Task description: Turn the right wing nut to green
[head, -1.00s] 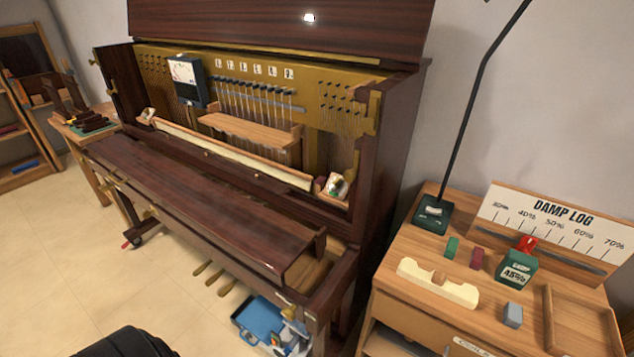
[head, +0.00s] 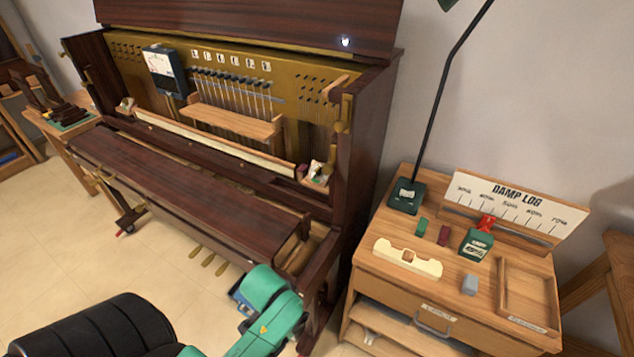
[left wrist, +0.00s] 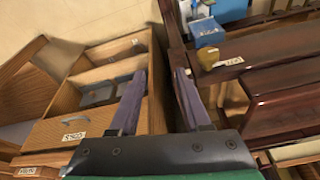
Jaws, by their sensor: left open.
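A small pale block with green and red marks (head: 317,172) sits at the right end of the piano's key area. The right wing nut seems to be there, but its shape and pointing direction are too small to tell. A similar pale block (head: 126,103) sits at the left end. My left arm reaches in low, in front of the piano's right end, below and apart from the right block; its fingertips are not clear in the head view. In the left wrist view my left gripper (left wrist: 158,80) is open and empty, its fingers spread. My right gripper is not in view.
The piano (head: 180,190) has a brown lid in front of its right block. The left wrist view shows an open drawer (left wrist: 75,130), a blue box (left wrist: 207,32) and a brass knob (left wrist: 208,58).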

